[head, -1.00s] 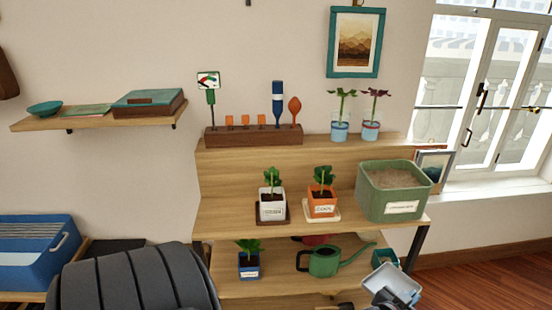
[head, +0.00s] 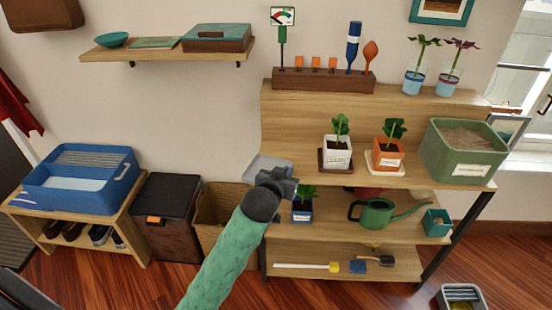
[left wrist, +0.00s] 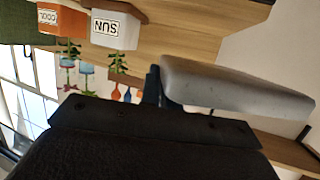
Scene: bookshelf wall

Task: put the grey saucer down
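The grey saucer (head: 268,167) is a shallow square tray. It shows at the left end of the plant stand's middle shelf in the head view. My left gripper (head: 277,183) is shut on its near edge. In the left wrist view, which is upside down, the saucer (left wrist: 235,85) juts out from the dark gripper (left wrist: 155,88). The saucer seems held in the air; I cannot tell whether it touches the shelf. The gripper hides part of it. My right gripper is not in view.
A white pot (head: 338,151) on a brown saucer and an orange pot (head: 388,153) on a cream saucer stand to the right on the middle shelf (head: 440,182). A blue pot (head: 302,214) stands just below the gripper.

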